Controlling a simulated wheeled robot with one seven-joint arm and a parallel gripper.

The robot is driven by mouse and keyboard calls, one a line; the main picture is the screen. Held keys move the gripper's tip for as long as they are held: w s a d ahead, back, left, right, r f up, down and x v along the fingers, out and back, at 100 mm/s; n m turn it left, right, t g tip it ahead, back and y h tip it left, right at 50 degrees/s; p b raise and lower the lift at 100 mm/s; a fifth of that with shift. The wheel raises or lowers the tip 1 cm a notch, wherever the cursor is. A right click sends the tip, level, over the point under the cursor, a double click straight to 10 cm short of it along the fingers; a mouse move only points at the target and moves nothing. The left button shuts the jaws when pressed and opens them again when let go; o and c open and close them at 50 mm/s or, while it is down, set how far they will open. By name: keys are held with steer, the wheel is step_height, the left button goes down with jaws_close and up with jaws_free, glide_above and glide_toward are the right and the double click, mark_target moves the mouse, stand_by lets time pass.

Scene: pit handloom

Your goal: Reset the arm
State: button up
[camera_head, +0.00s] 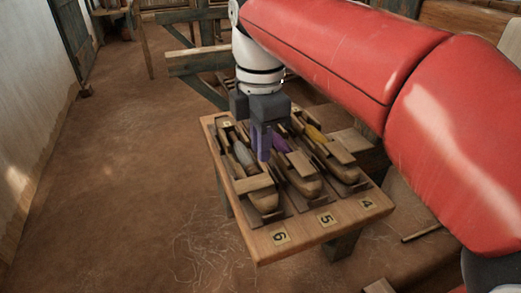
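My gripper (261,145) points down over the middle of a small wooden table (292,238), its fingers between the slots marked 6 and 5. The fingers look close together, but whether they are shut or hold anything is unclear. A wooden shuttle with pale thread (243,157) lies in the left slot. A shuttle with purple thread (280,146) lies in the middle slot, partly behind the fingers. A shuttle with yellow thread (315,133) lies in the right slot. My red arm reaches in from the upper right.
Number plates 6 (280,237), 5 (326,220) and 4 (367,204) mark the table's front edge. A wooden frame (200,62) stands behind. The earthen floor (120,190) at left is open, bounded by a pale wall (25,130).

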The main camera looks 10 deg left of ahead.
steer(key=s+d+f+m+t, duration=0.1)
steer(key=d+m, duration=0.3)
steer(key=d, duration=0.1)
steer(key=s+d+f+m+t, duration=0.1)
steer(key=d+f+m, duration=0.1)
steer(key=d+m, duration=0.3)
steer(key=s+d+f+m+t, duration=0.1)
steer(key=d+f+m, duration=0.1)
steer(key=d+m, duration=0.2)
steer(key=shift+s+d+f+m, duration=0.2)
steer(key=shift+s+d+m, duration=0.15)
steer(key=shift+d+m, duration=0.1)
steer(key=s+d+f+m+t, duration=0.2)
steer(key=s+d+f+m, duration=0.3)
steer(key=m, duration=0.5)
step_height(320, 180, down, 3)
steer(key=d, duration=0.3)
steer(key=shift+s+r+m+t, duration=0.15)
steer(key=shift+s+m+t, duration=0.1)
steer(key=shift+m+t, duration=0.1)
